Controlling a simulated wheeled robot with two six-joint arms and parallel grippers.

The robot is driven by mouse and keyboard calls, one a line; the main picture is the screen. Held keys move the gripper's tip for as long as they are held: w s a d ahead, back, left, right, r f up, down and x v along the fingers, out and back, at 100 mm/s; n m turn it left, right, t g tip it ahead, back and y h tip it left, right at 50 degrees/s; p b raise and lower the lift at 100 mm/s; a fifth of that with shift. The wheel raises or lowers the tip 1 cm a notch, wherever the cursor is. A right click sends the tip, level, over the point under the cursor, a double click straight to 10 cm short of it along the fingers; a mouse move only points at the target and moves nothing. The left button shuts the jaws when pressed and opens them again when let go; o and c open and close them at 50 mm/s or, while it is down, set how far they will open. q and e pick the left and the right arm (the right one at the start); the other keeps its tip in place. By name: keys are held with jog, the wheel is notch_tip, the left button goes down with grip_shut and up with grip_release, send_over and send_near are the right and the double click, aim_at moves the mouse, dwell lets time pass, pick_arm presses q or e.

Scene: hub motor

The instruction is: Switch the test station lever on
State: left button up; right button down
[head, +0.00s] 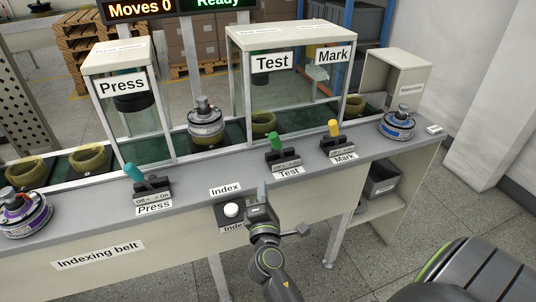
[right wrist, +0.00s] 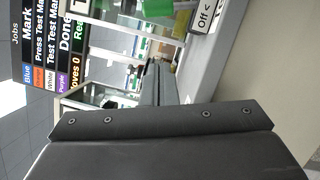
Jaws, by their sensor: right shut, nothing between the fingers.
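The Test lever (head: 275,141) has a green handle on a black base behind the "Test" label on the bench's front ledge. Its handle leans left, toward the "Off" side. My right gripper (head: 262,190) is shut and empty, in front of the ledge, left of and nearer than the Test lever, beside the Index button (head: 231,210). In the right wrist view the shut fingers (right wrist: 158,82) point into the scene, and a green handle (right wrist: 157,8) shows at the top edge, apart from them. My left gripper is out of view.
The teal Press lever (head: 134,172) stands to the left and the yellow Mark lever (head: 334,128) to the right. A motor (head: 206,122) sits on the belt between the Press and Test housings. Another motor (head: 398,125) stands at the ledge's right end, a purple-marked one (head: 22,212) at left.

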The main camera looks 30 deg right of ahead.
aim_at(279, 148)
jog(key=p+x, duration=0.2)
jog(key=x, duration=0.8)
jog(key=shift+w+d+r, duration=0.2)
jog(key=shift+w, duration=0.1)
jog(key=shift+w+d+r+p, duration=0.1)
jog(key=shift+d+r+p, duration=0.15)
jog(key=shift+d, duration=0.25)
jog(key=shift+w+d+r+p, duration=0.1)
jog(key=shift+d+p, duration=0.25)
jog(key=shift+d, duration=0.2)
jog(key=shift+w+d, duration=0.1)
jog(key=shift+d, duration=0.45)
